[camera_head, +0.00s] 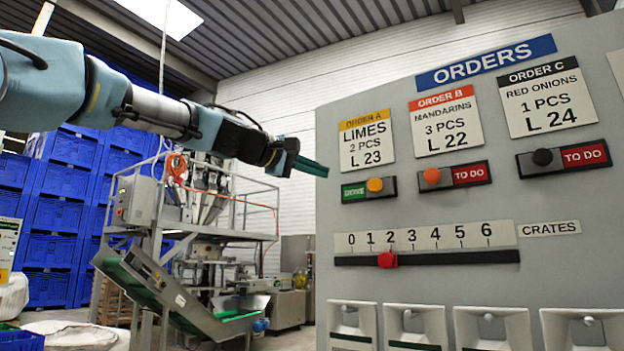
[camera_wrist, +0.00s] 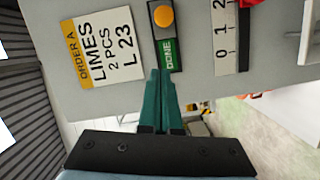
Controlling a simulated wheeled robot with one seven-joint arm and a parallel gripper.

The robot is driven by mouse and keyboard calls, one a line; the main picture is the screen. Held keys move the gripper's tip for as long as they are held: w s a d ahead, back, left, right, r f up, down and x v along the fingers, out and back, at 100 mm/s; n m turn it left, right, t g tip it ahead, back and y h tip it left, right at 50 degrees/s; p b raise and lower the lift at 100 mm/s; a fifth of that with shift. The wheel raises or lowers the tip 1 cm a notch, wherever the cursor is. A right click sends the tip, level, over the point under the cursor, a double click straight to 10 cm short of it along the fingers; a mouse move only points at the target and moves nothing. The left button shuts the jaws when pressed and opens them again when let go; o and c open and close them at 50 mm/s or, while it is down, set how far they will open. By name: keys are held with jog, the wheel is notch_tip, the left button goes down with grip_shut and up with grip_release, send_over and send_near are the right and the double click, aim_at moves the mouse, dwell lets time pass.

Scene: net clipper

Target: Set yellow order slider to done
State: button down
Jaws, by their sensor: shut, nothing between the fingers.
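The yellow order slider (camera_head: 375,184) is a round orange-yellow knob at the right end of its short track under the yellow-headed Order A limes sign (camera_head: 366,140). The green DONE label (camera_head: 354,191) is uncovered to its left. In the wrist view the knob (camera_wrist: 163,16) is near the top, with the DONE label (camera_wrist: 170,57) between it and my fingertips. My gripper (camera_head: 322,170) has green fingers, shut and empty, left of and slightly above the track's left end. In the wrist view the fingertips (camera_wrist: 160,75) appear close to that end; I cannot tell whether they touch the panel.
The Order B orange knob (camera_head: 431,175) and Order C black knob (camera_head: 542,157) sit left of red TO DO labels. A red crates slider (camera_head: 387,260) stands below, near 2. Dispensers (camera_head: 352,322) line the panel's bottom. Left of the panel is open space before machinery (camera_head: 200,230).

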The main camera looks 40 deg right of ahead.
jog(key=shift+a+b, duration=0.4)
jog(key=shift+a, duration=0.45)
